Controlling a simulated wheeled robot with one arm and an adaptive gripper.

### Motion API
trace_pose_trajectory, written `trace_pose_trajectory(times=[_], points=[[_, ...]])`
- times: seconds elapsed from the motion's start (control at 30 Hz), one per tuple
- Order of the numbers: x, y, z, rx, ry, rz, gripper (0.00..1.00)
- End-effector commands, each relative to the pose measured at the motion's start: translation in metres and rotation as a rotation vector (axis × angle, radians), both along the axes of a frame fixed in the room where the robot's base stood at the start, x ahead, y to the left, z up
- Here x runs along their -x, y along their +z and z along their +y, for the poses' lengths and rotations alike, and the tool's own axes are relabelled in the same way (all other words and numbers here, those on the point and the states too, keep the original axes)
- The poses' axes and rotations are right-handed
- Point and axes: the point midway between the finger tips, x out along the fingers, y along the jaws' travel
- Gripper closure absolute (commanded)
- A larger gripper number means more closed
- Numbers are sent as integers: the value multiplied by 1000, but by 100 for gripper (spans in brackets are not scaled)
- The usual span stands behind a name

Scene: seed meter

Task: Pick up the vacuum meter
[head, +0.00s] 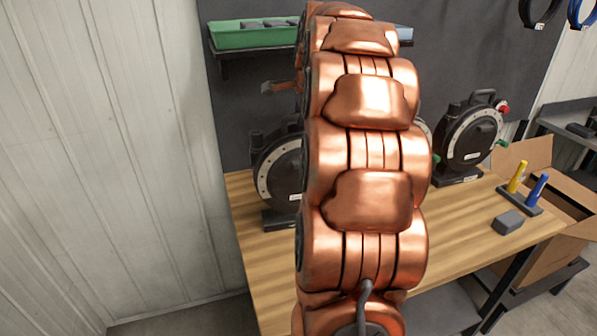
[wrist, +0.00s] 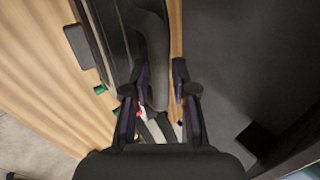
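Several round black seed meters with pale rings stand upright on the wooden table; I cannot tell which the task calls the vacuum meter. One meter (head: 282,170) is left of my copper arm. Another (head: 470,138), with a top handle, a red knob and a green part, is at the right. A third is mostly hidden behind my arm. In the wrist view my gripper (wrist: 158,98) is open. A black meter (wrist: 108,45) lies ahead and left of it, its dark handle (wrist: 154,60) showing between the fingers. Contact is not clear. The head view hides my gripper.
A wooden table (head: 262,248) carries the meters. At its right are a grey block (head: 508,222) and a stand with yellow (head: 517,177) and blue (head: 537,190) handles. A cardboard box (head: 560,255) is beyond. A green tray (head: 254,36) sits on a wall shelf.

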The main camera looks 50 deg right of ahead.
Motion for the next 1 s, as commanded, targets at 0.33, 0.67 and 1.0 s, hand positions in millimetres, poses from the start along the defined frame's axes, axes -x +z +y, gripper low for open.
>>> trace_pose_trajectory(times=[0.33, 0.67, 1.0], points=[[-7, -14, -5, 0, 0, 0, 73], [-7, -13, -5, 1, 1, -1, 100], [-7, -13, -5, 2, 1, -1, 100]])
